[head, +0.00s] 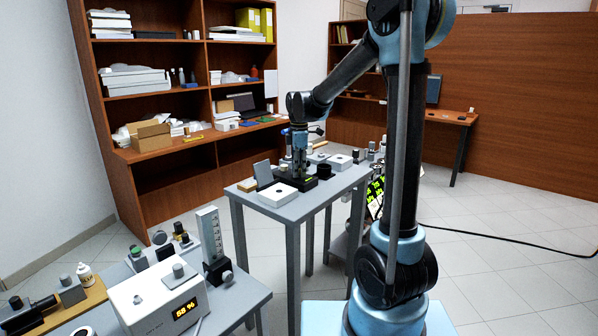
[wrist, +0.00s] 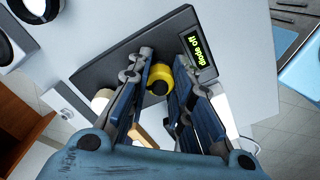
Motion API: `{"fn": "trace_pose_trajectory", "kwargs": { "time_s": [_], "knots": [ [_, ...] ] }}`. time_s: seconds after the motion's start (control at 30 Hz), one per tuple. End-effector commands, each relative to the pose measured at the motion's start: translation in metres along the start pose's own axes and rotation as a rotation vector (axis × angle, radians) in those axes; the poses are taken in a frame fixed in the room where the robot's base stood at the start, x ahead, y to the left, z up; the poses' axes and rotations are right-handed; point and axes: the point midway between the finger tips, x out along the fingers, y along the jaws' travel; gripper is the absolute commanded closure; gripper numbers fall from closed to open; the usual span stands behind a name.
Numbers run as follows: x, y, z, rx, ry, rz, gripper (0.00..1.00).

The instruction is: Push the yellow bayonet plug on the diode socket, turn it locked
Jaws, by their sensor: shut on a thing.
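The yellow bayonet plug (wrist: 159,74) shows between the fingers of my gripper (wrist: 163,66) in the wrist view. My gripper is shut on it. A black plate (wrist: 118,62) lies behind the plug, with a small display (wrist: 199,49) reading "diode off" at its upper right. The diode socket itself is hidden by the plug and fingers. I cannot tell whether the plug is seated in it. In the head view my gripper (head: 299,174) points down over the black base (head: 312,183) on the middle table (head: 327,192). The plug cannot be made out there.
A white box (head: 285,196) with a dark hole stands in front of the base, and a grey panel (head: 263,173) stands at its left. A second white box (head: 340,161) is behind right. A nearer table holds a meter (head: 160,300) reading "58 %".

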Motion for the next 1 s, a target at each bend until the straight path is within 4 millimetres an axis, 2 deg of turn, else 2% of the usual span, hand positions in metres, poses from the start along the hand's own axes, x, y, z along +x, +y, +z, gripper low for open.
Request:
{"fn": "trace_pose_trajectory", "kwargs": {
  "time_s": [0.13,0.33,0.6,0.87,0.9,1.0],
  "knots": [
    [-0.0012,0.0009,-0.0007,0.026,0.001,0.001,1.00],
    [-0.0010,0.0011,-0.0007,0.213,0.000,0.002,1.00],
    [-0.0010,0.0012,-0.0005,0.336,0.000,0.003,1.00],
    [-0.0007,0.0012,-0.0002,0.373,-0.001,0.003,1.00],
    [-0.0007,0.0012,-0.0002,0.373,-0.001,0.003,0.76],
    [-0.0005,0.0010,-0.0001,0.372,-0.001,0.003,0.57]
  ]
}}
